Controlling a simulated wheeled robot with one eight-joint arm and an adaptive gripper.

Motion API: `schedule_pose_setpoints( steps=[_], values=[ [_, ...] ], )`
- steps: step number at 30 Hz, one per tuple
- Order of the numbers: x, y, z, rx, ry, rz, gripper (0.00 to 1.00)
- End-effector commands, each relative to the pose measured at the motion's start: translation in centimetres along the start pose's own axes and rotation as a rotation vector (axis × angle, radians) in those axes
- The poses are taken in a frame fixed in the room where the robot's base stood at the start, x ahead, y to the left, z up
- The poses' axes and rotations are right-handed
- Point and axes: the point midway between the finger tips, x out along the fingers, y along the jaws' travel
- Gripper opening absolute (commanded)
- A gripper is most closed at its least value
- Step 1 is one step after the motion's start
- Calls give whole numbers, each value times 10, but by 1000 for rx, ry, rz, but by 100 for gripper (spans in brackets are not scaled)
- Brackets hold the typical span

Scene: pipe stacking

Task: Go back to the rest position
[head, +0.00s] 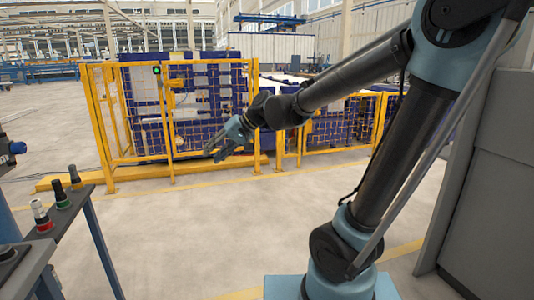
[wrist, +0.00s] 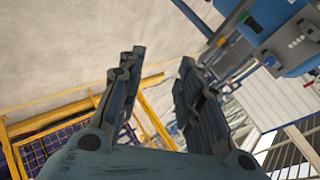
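My gripper (head: 217,150) is held out in mid-air at the end of my stretched arm, in front of the yellow fence in the head view. In the wrist view my gripper (wrist: 158,68) has its two fingers well apart with nothing between them. It is open and empty. No object touches it in either view.
A dark table (head: 75,222) at the lower left carries small pieces with red (head: 45,226), green (head: 63,204) and black parts. A grey cabinet (head: 485,190) is at the right. The middle floor is clear.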

Motion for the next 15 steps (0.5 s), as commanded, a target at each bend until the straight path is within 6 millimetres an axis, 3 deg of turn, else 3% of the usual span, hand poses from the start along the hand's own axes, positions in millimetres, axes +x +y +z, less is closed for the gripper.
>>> schedule_pose_setpoints(
  steps=[3, 8, 15],
  values=[
    [-30, 46, 23, 6, 6, 106, 32],
    [-66, 103, 59, 22, 0, 249, 32],
    [-115, 180, 126, 71, -24, 463, 32]
  ],
)
